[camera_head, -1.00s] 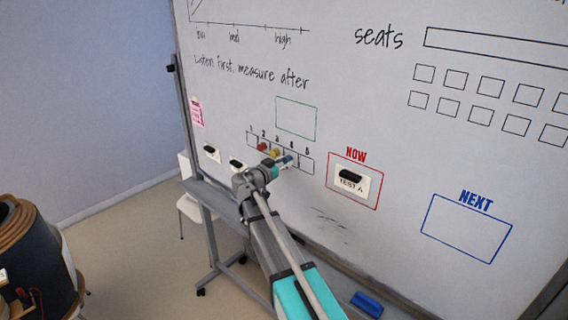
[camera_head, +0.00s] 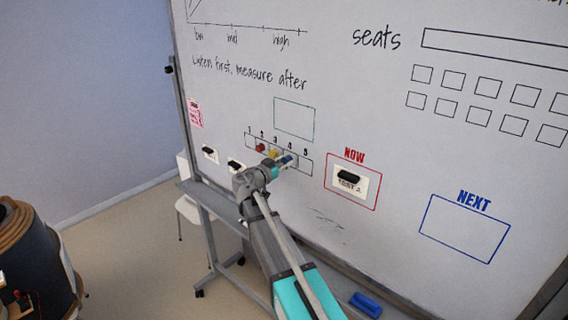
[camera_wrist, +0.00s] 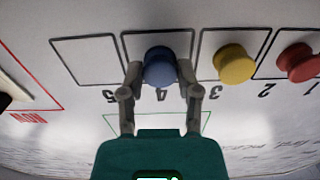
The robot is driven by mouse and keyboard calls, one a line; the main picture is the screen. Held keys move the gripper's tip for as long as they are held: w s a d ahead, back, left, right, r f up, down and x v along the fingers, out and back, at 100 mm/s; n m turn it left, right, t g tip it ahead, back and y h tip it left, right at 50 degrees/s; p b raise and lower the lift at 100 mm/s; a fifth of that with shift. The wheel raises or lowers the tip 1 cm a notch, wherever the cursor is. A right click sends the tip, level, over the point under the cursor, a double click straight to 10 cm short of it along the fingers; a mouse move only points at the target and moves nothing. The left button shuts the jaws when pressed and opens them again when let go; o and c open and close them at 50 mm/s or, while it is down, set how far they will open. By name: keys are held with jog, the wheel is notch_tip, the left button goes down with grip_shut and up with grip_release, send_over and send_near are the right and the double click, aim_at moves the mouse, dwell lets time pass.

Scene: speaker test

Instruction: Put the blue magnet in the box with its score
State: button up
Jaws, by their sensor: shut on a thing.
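The blue magnet (camera_wrist: 160,68) is a round knob between my fingertips, over box 4 of the numbered score row (camera_wrist: 84,62) on the whiteboard. It also shows in the head view (camera_head: 286,160), at the tip of my arm. My gripper (camera_wrist: 160,84) is shut on it, with one finger on each side. Whether the magnet touches the board is hard to tell. A yellow magnet (camera_wrist: 234,65) is in box 3 and a red magnet (camera_wrist: 297,62) is in box 2. Box 5 is empty. Box 1 is mostly outside the wrist view.
The red NOW frame (camera_head: 353,198) holds a white card with a black magnet, right of the score row. The blue NEXT frame (camera_head: 464,228) is empty. Two more black magnets on cards are at the left. A blue eraser (camera_head: 366,305) is at the board's lower edge.

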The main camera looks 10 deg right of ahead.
jog(key=o, duration=1.1)
jog(key=shift+c, duration=0.2)
jog(key=shift+o, duration=1.1)
jog(key=shift+a, duration=0.1)
jog(key=v, duration=0.7)
